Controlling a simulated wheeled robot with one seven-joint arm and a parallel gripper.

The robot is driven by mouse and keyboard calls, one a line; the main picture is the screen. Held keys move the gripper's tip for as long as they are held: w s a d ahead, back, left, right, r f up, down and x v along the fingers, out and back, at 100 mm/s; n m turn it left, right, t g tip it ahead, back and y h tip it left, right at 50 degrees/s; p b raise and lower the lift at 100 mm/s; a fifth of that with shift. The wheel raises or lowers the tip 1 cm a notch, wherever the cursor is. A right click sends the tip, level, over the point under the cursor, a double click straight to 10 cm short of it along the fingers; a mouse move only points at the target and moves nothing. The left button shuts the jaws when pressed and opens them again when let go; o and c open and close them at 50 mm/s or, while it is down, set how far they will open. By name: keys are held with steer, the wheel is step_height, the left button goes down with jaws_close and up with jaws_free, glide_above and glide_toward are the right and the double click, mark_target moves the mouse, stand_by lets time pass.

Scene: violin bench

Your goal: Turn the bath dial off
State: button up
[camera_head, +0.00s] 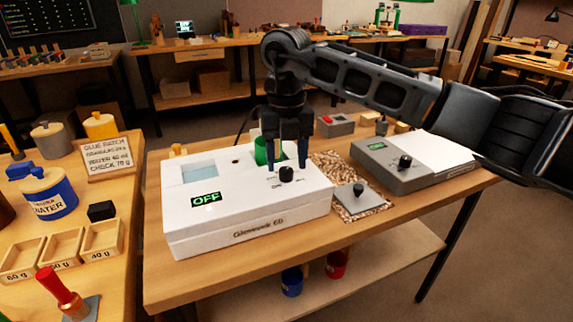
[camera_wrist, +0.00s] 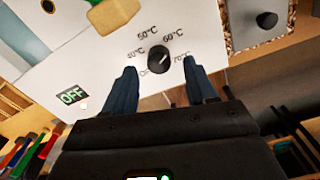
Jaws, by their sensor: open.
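The bath is a white box (camera_head: 250,222) on the middle bench, with a green-lit display (camera_head: 205,200) reading OFF; the display also shows in the wrist view (camera_wrist: 72,96). Its black dial (camera_head: 286,174) is on the top face near the right side. In the wrist view the dial (camera_wrist: 158,59) sits among printed marks of 40, 50, 60 and 70 °C and an off mark at lower left. My gripper (camera_head: 287,164) is open, pointing down over the dial, one finger to each side. Contact cannot be told.
A green container (camera_head: 266,151) stands in the bath's top, close behind my gripper. A grey box with a knob (camera_head: 382,164) and a small grey plate with a knob (camera_head: 358,198) are to the right. Jars and wooden trays fill the left bench.

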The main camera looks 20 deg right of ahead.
steer(key=shift+f, duration=1)
jaws_close()
